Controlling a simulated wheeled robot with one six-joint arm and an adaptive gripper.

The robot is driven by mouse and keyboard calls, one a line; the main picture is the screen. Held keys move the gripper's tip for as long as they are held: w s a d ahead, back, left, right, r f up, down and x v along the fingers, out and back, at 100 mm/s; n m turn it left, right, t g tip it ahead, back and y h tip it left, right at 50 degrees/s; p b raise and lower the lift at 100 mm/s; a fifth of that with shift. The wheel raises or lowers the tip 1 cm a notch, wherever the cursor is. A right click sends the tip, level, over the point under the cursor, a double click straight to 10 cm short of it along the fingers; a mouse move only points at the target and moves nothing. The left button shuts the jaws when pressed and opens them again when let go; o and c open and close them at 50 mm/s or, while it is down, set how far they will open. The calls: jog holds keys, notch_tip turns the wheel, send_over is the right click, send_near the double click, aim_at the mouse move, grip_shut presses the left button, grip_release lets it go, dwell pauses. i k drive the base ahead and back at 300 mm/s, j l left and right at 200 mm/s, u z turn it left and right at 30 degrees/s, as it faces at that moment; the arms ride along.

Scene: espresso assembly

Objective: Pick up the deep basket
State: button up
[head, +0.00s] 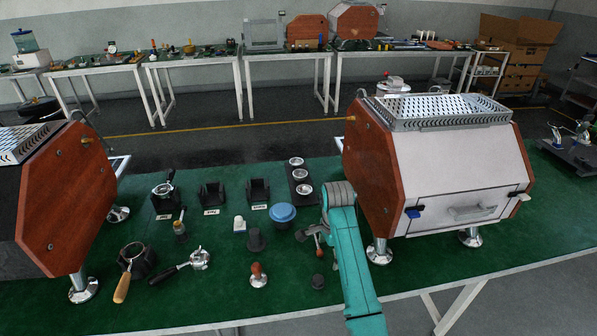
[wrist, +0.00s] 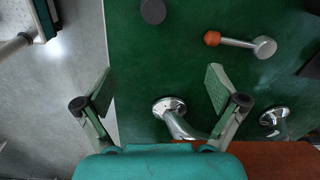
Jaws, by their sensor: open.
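Several metal baskets (head: 300,174) sit in a row in a black holder (head: 291,183) on the green table, left of the right-hand espresso machine. I cannot tell which of them is the deep basket. No basket shows clearly in the wrist view. In the head view my teal arm reaches up beside the machine, and the fingers cannot be made out.
The espresso machine (head: 440,165) stands close to the right of my arm. The wrist view shows a red-knobbed metal tool (wrist: 240,43) and a black disc (wrist: 153,11).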

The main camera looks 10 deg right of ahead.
aim_at(300, 174)
jog(key=i, duration=1.7)
